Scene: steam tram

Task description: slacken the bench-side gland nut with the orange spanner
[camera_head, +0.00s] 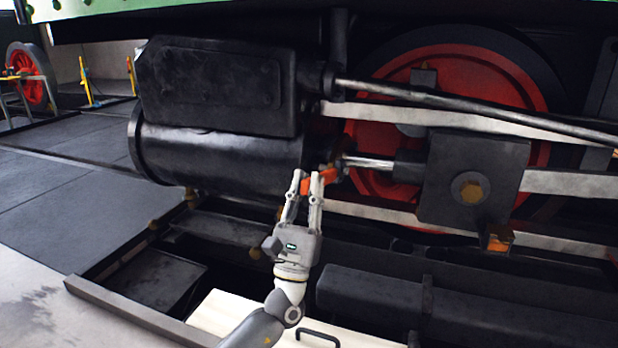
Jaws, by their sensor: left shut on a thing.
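The orange spanner (327,180) is in my left gripper (306,178), whose fingers are shut on it at the right end of the lower black cylinder. The spanner reaches up and right from the fingers toward the piston rod (368,161). Its head is close to the small brass-coloured fittings (338,158) where the rod leaves the cylinder. The gland nuts are too small and partly covered to tell which is the bench-side one, or whether the spanner is seated on a nut. My right gripper is out of view.
The black cylinder block (215,85) stands above and left of the gripper. A black crosshead block (470,180) and red wheel (520,85) are to the right. Dark beams (460,310) and a pale board with a handle (230,312) lie below.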

